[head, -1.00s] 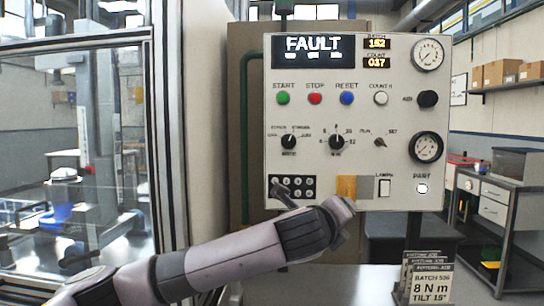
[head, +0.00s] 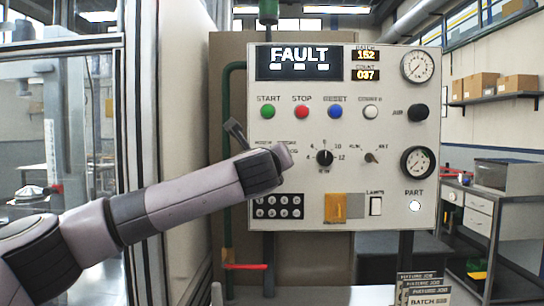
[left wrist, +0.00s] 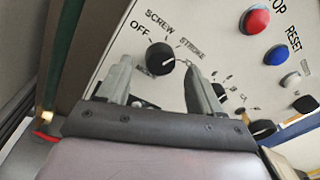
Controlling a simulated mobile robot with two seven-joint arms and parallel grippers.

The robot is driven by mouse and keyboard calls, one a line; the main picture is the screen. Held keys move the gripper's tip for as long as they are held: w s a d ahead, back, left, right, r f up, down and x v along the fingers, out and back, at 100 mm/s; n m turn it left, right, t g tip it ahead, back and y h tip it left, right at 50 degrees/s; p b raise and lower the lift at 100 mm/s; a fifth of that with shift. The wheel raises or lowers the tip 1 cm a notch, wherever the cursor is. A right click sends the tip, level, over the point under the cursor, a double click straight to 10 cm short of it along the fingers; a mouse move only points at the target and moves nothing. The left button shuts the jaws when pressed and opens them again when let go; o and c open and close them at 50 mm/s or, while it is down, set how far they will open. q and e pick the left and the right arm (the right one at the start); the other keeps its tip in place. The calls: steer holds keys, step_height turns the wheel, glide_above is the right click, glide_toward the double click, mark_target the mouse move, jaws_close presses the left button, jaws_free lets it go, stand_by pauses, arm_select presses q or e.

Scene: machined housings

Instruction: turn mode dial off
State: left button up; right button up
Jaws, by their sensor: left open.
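The mode dial (left wrist: 161,57) is a round black knob on the pale control panel (head: 390,145). In the left wrist view the labels OFF, SCREW and STROKE stand around its upper side. I cannot tell clearly which mark it points to. My left gripper (left wrist: 158,67) is open, with one finger on each side of the dial in the picture. I cannot tell whether the fingers touch it. In the head view my left gripper (head: 262,148) is up at the panel's left part and hides the dial. My right gripper is not in view.
Green, red and blue buttons (head: 301,112) sit above the dial area. A second black knob (head: 324,158) is close to its right. Small black switches (head: 278,206) are below. A green pipe (head: 227,150) runs left of the panel. A glass enclosure (head: 70,120) stands at left.

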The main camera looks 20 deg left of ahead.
arm_select(q)
steer(key=shift+w+a, duration=0.15)
steer(key=shift+w, duration=1)
steer(key=c, duration=1.1)
steer(key=shift+o, duration=0.2)
